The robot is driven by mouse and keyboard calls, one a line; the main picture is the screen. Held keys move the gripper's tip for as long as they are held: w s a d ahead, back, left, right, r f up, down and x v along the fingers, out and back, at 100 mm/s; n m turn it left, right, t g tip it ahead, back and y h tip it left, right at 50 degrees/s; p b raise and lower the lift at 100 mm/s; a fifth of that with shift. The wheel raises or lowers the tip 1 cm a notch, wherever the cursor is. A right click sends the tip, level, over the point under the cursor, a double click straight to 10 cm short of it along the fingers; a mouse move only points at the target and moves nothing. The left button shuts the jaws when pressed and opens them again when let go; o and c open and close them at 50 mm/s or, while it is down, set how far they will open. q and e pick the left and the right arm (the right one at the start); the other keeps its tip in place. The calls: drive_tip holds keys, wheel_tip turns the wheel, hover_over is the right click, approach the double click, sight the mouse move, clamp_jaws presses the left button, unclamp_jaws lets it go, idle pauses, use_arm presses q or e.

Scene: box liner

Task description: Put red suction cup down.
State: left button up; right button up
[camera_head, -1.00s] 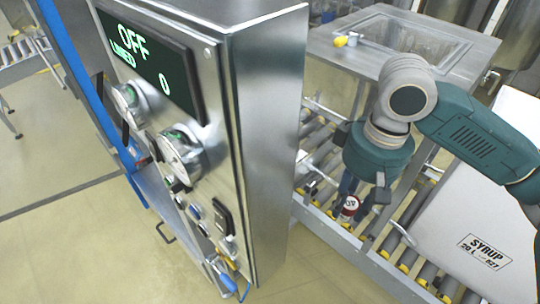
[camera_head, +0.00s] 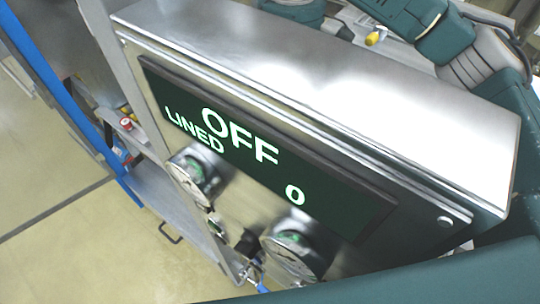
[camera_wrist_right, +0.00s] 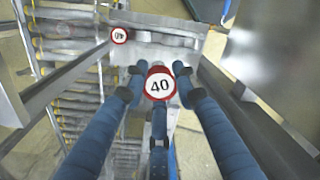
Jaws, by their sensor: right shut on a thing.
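In the right wrist view, the blue fingers of my right gripper (camera_wrist_right: 158,84) are closed around a round red-rimmed white disc marked 40, the red suction cup (camera_wrist_right: 159,85). It is held in front of the camera; what lies under the disc is hidden. A second, similar red-rimmed disc (camera_wrist_right: 119,35) sits farther off on a metal surface. In the head view a small red-topped item (camera_head: 126,124) is on the machine's left side; I cannot tell which disc it is. My right gripper is out of the head view, and my left gripper is in neither current view.
A metal control cabinet (camera_head: 330,70) fills the head view, its display (camera_head: 250,150) reading OFF and LINED 0. A roller conveyor (camera_wrist_right: 60,50) runs along the left of the wrist view. A yellow item (camera_head: 375,38) lies behind the cabinet.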

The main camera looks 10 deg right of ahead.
drive_tip(key=f+p, duration=0.1)
drive_tip(key=f, duration=0.5)
drive_tip(key=f+p, duration=0.1)
drive_tip(key=f, duration=0.5)
drive_tip(key=s+d+f+p, duration=0.1)
drive_tip(key=f, duration=0.5)
drive_tip(key=shift+f, duration=0.75)
drive_tip(key=o, duration=1.1)
drive_tip(key=shift+f, duration=0.1)
use_arm(q)
drive_tip(key=s+d+r, duration=0.3)
drive_tip(key=s, duration=0.1)
drive_tip(key=shift+d+g, duration=0.3)
drive_tip(key=shift+d, duration=0.05)
use_arm(e)
drive_tip(key=shift+o, duration=0.2)
use_arm(q)
drive_tip(key=shift+s, duration=0.1)
